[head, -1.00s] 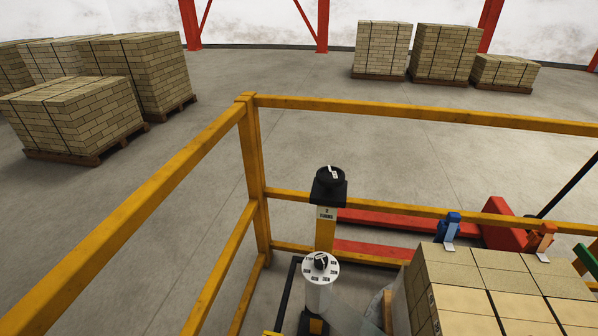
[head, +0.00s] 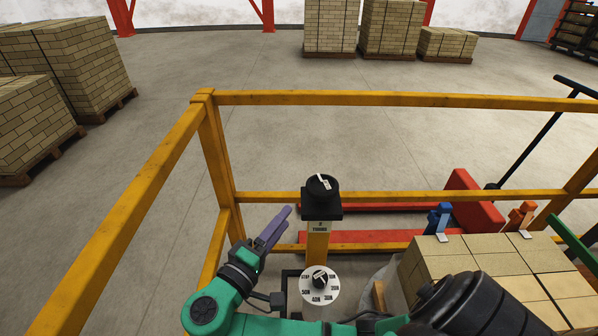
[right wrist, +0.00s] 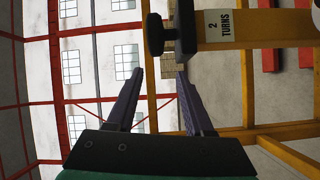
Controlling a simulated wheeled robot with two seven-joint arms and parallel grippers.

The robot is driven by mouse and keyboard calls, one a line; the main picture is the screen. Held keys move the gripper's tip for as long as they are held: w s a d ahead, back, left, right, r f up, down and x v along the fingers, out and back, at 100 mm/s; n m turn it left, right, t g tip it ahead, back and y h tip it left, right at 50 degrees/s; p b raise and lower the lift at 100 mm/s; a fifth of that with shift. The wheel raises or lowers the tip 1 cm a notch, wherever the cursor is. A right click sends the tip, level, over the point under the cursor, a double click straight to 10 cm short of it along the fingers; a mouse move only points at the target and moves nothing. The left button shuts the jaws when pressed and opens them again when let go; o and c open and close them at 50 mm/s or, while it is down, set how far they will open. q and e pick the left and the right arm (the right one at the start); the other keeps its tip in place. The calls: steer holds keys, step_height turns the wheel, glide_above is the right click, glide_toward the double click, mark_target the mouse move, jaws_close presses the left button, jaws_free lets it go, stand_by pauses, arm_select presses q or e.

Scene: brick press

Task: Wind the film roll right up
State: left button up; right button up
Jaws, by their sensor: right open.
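A black knob (head: 322,187) with a white mark on top sits on a yellow post (head: 317,246) labelled "2 TURNS". In the right wrist view the knob (right wrist: 156,35) is beyond and between the fingertips, apart from them. My right gripper (head: 288,217) has purple fingers, is open and empty, and is left of the post, below the knob in the picture. Its fingers also show in the right wrist view (right wrist: 160,74). Greyish film (head: 375,272) hangs beside the bricks; I cannot make out a roll. My left gripper is out of view.
Yellow rails (head: 400,99) enclose the post at the back and left. A brick stack (head: 455,262) stands at the right, with a blue clamp (head: 439,218) and an orange clamp (head: 521,216) at its back edge. A red pallet truck (head: 472,200) is behind.

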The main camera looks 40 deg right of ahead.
steer(key=p, duration=0.2)
glide_toward(316, 185)
steer(key=x, duration=0.4)
steer(key=shift+w+f, duration=0.2)
steer(key=shift+f, duration=0.2)
steer(key=p+x, duration=0.1)
steer(key=x, duration=0.3)
steer(key=shift+w+d+f, duration=0.15)
steer(key=shift+w+d, duration=0.05)
steer(key=shift+w, duration=0.1)
steer(key=p+x, duration=0.1)
steer(key=x, duration=0.1)
steer(key=shift+w+d+f, duration=0.15)
steer(key=shift+d, duration=0.2)
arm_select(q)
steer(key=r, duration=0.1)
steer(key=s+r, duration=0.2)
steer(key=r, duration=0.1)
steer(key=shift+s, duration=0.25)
arm_select(e)
jaws_close()
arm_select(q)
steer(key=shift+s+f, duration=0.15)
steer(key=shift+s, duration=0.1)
arm_select(e)
steer(key=shift+f, duration=0.1)
